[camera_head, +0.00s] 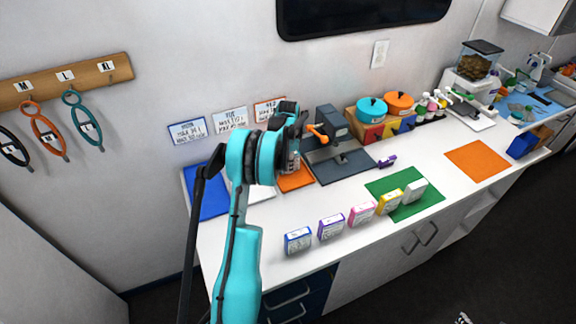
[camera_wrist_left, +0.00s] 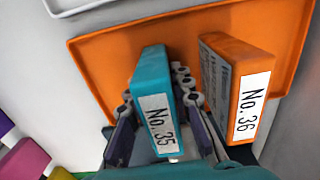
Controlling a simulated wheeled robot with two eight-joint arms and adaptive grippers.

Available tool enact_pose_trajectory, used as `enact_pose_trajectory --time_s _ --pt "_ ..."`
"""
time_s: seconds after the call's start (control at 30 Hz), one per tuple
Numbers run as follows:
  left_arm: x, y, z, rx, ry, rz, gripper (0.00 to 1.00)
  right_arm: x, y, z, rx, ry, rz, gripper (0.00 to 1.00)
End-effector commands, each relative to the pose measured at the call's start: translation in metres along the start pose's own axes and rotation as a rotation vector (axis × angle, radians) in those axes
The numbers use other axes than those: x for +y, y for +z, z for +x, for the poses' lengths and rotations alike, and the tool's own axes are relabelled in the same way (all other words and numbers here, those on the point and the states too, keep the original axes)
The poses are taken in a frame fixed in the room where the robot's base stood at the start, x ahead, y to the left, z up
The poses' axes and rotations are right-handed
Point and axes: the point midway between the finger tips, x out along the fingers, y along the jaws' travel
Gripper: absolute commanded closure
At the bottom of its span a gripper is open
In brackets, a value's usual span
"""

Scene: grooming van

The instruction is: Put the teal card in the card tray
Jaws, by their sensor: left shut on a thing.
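The teal card (camera_wrist_left: 153,85), a thick block labelled No. 35, is between the fingers of my left gripper (camera_wrist_left: 160,120) in the left wrist view. The gripper is shut on it. The card is over the orange tray (camera_wrist_left: 125,55), beside an orange card (camera_wrist_left: 236,85) labelled No. 36; a narrow gap separates them. I cannot tell whether the teal card touches the tray floor. In the head view my left gripper (camera_head: 290,148) is above the orange tray (camera_head: 297,181) near the wall, and hides most of it and the teal card. My right gripper is not in view.
A blue tray (camera_head: 208,203) lies left of the orange one, with a white one partly hidden between. A dark grey press (camera_head: 340,160) stands close on the right. Several cards (camera_head: 331,226) stand in a row along the counter front, reaching a green mat (camera_head: 425,204).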

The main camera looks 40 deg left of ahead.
Motion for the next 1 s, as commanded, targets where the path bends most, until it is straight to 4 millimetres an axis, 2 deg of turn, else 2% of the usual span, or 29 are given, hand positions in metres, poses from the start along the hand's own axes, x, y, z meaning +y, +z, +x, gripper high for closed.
enact_pose_trajectory --time_s 0.2,0.23,0.3,0.67,0.77,1.0 --pt "0.000 0.000 0.004 0.000 0.000 0.000 1.00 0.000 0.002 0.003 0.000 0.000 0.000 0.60" --pt "0.000 0.000 0.004 0.000 0.000 0.000 0.71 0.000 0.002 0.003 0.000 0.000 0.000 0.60" --pt "0.000 0.000 0.003 0.000 0.000 0.000 0.58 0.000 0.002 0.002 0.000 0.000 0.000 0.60" --pt "0.000 0.000 -0.002 0.000 0.000 0.000 0.58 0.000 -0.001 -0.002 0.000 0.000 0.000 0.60" --pt "0.000 0.000 -0.015 0.000 0.000 0.000 0.58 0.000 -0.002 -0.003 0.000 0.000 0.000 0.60" --pt "0.000 0.000 -0.069 0.000 0.000 0.000 0.58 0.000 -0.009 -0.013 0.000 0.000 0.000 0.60"
